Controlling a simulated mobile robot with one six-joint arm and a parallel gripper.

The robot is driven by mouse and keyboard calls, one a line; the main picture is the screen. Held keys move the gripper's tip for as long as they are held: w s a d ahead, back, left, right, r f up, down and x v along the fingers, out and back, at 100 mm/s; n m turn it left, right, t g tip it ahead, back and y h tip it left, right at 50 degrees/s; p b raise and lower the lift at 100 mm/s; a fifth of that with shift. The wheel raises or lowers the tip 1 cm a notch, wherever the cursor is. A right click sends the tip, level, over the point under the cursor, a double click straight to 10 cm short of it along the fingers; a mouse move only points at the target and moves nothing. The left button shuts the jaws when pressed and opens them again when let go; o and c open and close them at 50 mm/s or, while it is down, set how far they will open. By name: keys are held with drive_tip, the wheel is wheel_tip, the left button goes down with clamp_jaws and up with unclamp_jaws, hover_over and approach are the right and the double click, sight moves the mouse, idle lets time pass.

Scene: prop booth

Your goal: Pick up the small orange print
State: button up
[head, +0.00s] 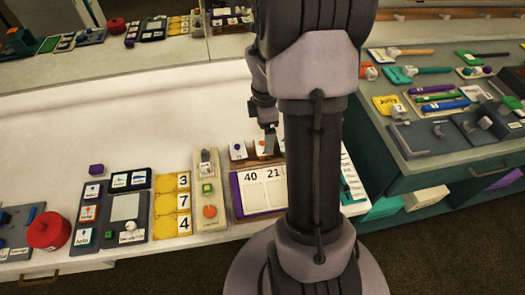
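A small white card with an orange print (262,147) stands in a dark brown rack at the back of the counter, beside a similar card with a bluish mark (238,151). My gripper (268,145) points down at the orange card and partly covers its right side. The fingers are small and dark here, so I cannot tell whether they touch the card or how far apart they are. My arm hides whatever stands further right in the rack. Another small orange picture (88,213) shows on a dark board at the left.
In front of the rack lies a purple-edged board (236,196) with numbers 40 and 21. To its left are a beige board (201,168), yellow number tiles (165,204) and a red round container (48,232). The counter (160,110) behind is clear. A tool-covered cabinet (450,150) stands at the right.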

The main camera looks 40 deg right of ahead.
sight(263, 147)
drive_tip(key=shift+w+f+b, duration=0.2)
drive_tip(key=shift+f+b, duration=0.65)
drive_tip(key=shift+f, duration=0.5)
drive_tip(key=shift+w+f+b, duration=0.15)
drive_tip(key=shift+f+b, duration=0.65)
drive_tip(key=shift+f, duration=0.55)
drive_tip(key=shift+f, duration=0.25)
drive_tip(key=c, duration=1.4)
